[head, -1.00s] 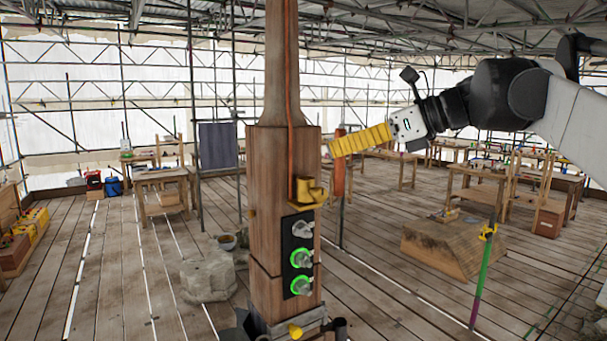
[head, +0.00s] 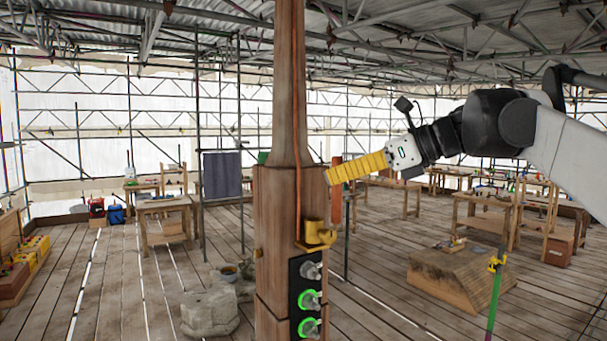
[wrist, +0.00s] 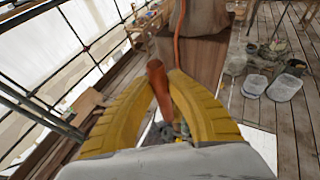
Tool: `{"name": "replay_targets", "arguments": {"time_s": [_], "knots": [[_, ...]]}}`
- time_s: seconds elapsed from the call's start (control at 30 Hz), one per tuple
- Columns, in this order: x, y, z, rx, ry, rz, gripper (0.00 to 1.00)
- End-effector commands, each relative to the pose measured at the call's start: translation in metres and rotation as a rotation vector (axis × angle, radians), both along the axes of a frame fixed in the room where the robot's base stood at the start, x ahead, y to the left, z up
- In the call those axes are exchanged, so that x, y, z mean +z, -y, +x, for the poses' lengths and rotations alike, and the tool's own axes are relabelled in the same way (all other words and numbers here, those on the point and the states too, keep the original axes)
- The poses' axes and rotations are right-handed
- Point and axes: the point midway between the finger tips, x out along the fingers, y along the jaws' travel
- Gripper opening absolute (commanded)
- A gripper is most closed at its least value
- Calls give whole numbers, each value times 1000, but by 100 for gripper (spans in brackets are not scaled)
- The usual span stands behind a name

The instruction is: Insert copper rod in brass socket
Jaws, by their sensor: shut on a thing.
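My gripper (head: 333,176) has yellow ribbed fingers and is shut on the copper rod (head: 336,207). The rod hangs roughly upright below the fingertips, just right of the wooden post in the head view. In the wrist view the rod (wrist: 157,86) shows between the two fingers (wrist: 160,80). The brass socket (head: 314,234) is a yellow cup on a bracket on the post's right side. It sits lower and slightly left of the rod in the head view, and the two look apart. The socket cannot be made out in the wrist view.
The wooden post (head: 275,225) stands close at the left of the rod, with a copper strip (head: 298,130) down it. A black panel (head: 308,297) with green-ringed connectors is below the socket. A wooden block (head: 462,275) lies on the floor at right.

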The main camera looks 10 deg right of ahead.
Motion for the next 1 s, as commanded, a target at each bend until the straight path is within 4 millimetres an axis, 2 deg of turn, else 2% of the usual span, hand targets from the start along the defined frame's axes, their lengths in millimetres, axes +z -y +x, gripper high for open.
{"name": "replay_targets", "arguments": {"time_s": [0.9, 1.0], "knots": [[1, -25, 75, 1, 0, 0, 0], [-12, -24, 74, 0, 0, 0, 0]]}}
